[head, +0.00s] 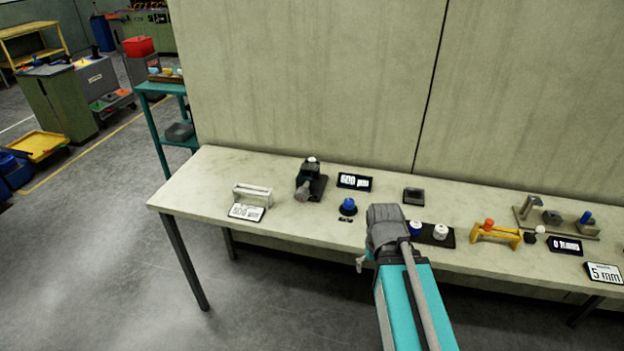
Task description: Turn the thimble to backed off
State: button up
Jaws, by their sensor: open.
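I cannot tell for certain which part is the thimble. A yellow bracket-like frame (497,234) stands on the right half of the bench, with an orange knob (489,224) on top and a dark round part (530,237) at its right end. A black device (311,179) with a grey cylinder (301,195) on its front stands left of centre. My gripper (362,262) shows only as a small part at the bench's front edge, left of my arm, which hides the rest. It is open, apart from both devices, and holds nothing that I can see.
The long bench (230,172) stands against a wall. It carries a blue knob (348,206), a black tray (439,237) with blue and white knobs, displays (355,181) and a label reading 5 mm (604,273). A teal shelf (160,88) stands left; the floor in front is clear.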

aim_at(302, 195)
jog(key=k, duration=1.35)
jog(key=z, duration=0.45)
jog(key=i, duration=1.7)
jog(key=u, duration=0.6)
